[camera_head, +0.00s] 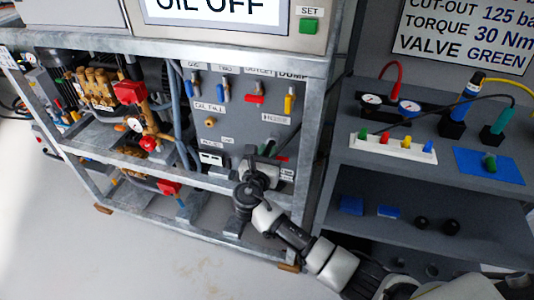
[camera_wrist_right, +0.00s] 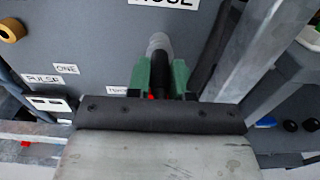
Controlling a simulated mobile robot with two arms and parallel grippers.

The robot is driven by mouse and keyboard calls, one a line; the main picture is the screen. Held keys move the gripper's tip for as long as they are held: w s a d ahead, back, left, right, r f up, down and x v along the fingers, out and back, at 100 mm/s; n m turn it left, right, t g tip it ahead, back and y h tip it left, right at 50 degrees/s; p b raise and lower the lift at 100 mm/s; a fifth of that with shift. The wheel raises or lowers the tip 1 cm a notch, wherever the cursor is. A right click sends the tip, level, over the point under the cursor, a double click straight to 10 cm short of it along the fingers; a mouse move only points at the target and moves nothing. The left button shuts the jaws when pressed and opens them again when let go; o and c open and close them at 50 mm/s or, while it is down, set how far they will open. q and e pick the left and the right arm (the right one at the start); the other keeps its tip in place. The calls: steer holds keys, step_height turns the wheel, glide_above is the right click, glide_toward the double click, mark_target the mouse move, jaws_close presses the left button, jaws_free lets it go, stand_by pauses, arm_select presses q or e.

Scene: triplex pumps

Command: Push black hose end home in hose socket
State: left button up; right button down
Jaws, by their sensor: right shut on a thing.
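My right gripper (camera_head: 268,152) is at the lower right of the grey panel (camera_head: 228,118), below the label that reads HOSE. In the right wrist view its green fingers (camera_wrist_right: 161,78) are shut on a black hose end (camera_wrist_right: 160,64). The hose end points at a pale grey round socket (camera_wrist_right: 158,42) on the panel. Its front meets or overlaps the socket in this view; I cannot tell how deep it sits. In the head view the arm and gripper mostly hide the hose end and socket. My left gripper is not in view.
The panel has colored valve levers (camera_head: 255,99) above the gripper. A metal frame post (camera_head: 322,130) stands close on the right. A grey shelf unit (camera_head: 395,170) with gauges and colored plugs is further right. Pumps with red parts (camera_head: 130,92) are at left.

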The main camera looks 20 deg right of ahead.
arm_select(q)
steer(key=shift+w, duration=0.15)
arm_select(e)
steer(key=shift+w+d, duration=0.3)
steer(key=shift+w, duration=0.15)
steer(key=c, duration=0.9)
jaws_free()
steer(key=shift+s+a, duration=0.15)
steer(key=shift+s, duration=0.05)
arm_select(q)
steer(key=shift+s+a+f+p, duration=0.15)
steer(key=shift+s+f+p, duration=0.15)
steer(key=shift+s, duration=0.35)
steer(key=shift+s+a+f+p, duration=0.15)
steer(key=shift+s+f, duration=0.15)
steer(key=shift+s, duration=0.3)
arm_select(e)
steer(key=shift+v, duration=5.2)
